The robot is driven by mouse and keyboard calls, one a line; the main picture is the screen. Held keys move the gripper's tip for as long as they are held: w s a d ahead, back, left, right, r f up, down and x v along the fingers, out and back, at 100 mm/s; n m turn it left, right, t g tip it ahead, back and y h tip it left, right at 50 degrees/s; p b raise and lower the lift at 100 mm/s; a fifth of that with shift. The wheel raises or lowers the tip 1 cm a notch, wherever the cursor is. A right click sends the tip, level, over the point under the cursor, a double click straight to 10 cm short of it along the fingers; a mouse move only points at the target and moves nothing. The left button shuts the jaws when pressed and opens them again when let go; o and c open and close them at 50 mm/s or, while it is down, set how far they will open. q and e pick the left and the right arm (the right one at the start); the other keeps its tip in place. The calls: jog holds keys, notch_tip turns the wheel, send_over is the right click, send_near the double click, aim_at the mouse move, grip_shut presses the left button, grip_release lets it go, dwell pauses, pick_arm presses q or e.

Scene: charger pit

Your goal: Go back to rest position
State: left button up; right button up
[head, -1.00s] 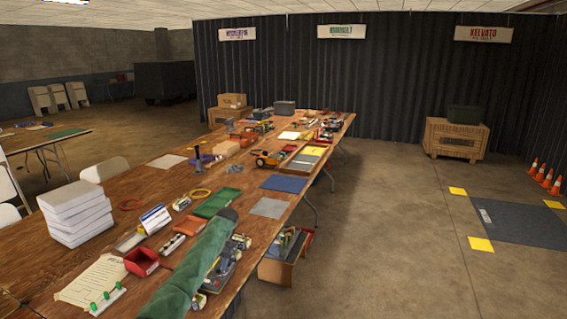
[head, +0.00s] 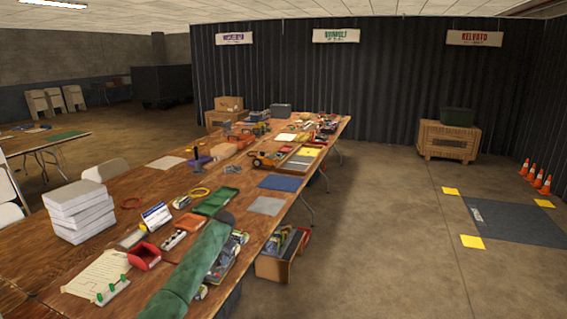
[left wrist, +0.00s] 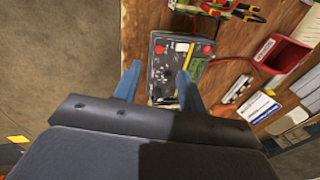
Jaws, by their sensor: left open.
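My left arm, in a green sleeve, crosses the front of the table (head: 62,232) in the head view and ends in a dark part; the fingers are not clear there. In the left wrist view my left gripper (left wrist: 160,72) is open, its two blue fingers apart. A dark grey device (left wrist: 168,55) with red knobs and a dial shows between and beyond the fingers. Nothing is seen held. The device (head: 236,245) is partly hidden by my arm in the head view. My right gripper is not in view.
Close to my arm are a red bin (head: 145,256), a green tray (head: 216,201) and a blue-white card (head: 156,216). A cardboard box (head: 277,255) with items stands by the table's right side. The floor to the right is open, up to a dark mat (head: 515,220) and orange cones.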

pick_arm(q)
jog(key=w+d+r+t+h, duration=0.2)
jog(key=w+d+r+t, duration=0.2)
jog(key=w+r+t, duration=0.4)
jog(key=s+d+f+n+g+h+b, duration=0.1)
jog(key=s+f, duration=1.7)
jog(key=f, duration=0.2)
jog(key=s+d+f+n+g+b, duration=0.1)
jog(key=s+f, duration=1.6)
jog(key=f, duration=0.3)
jog(key=s+f+g, duration=0.2)
jog(key=s+f, duration=0.6)
jog(key=s, duration=0.8)
jog(key=s+f+g+b, duration=0.1)
jog(key=s+f+g, duration=0.1)
jog(key=s+f, duration=0.6)
jog(key=s+f+g, duration=0.2)
jog(key=s+f, duration=0.6)
jog(key=s, duration=1.5)
jog(key=shift+s+f, duration=0.2)
jog(key=shift+s, duration=0.15)
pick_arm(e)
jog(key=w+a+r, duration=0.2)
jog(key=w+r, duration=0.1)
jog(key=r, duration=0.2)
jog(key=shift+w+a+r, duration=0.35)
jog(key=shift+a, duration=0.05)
pick_arm(q)
jog(key=shift+a, duration=0.1)
